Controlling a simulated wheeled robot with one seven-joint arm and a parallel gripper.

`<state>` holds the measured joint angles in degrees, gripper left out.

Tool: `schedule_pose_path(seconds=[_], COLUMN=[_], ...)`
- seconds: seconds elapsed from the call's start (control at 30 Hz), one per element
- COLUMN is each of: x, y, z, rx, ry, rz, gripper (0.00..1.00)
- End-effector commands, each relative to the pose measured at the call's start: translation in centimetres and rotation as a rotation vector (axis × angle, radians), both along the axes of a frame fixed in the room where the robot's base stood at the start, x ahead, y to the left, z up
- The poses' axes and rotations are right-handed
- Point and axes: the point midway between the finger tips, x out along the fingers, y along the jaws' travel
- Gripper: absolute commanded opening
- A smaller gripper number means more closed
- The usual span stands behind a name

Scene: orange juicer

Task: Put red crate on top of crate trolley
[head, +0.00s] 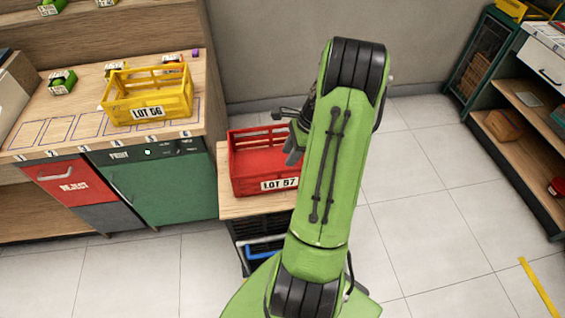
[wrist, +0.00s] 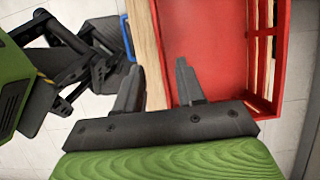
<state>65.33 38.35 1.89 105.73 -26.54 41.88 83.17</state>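The red crate (head: 263,161), labelled LOT 57, sits upright on a wooden-topped stand (head: 240,207) beside the green cabinet. A black slatted body with a blue bar (head: 262,254) shows under the wooden top; this may be the crate trolley, but I cannot tell surely. My gripper (wrist: 158,78) is open above one side of the red crate. In the wrist view one finger is over the wooden top and the other over the inside of the red crate (wrist: 215,50). I cannot tell whether the fingers touch the crate wall. My arm hides the crate's right end in the head view.
A shelf unit (head: 510,140) stands at right. The tiled floor between is clear, with a yellow stripe (head: 538,287).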

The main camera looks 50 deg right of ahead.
Motion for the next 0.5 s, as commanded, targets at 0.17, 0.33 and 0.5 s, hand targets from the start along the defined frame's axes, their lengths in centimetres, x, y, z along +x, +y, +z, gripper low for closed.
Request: schedule_pose_path(seconds=[0.17,0.33,0.5], x=[-0.3,0.8,3.1], y=[-0.3,1.3,9.4], z=[1.1,3.1,10.7], rx=[0.001,-0.055,-0.288], ry=[0.0,-0.015,-0.087], rz=[0.001,0.111,0.605], gripper=[0.38,0.38,0.38])
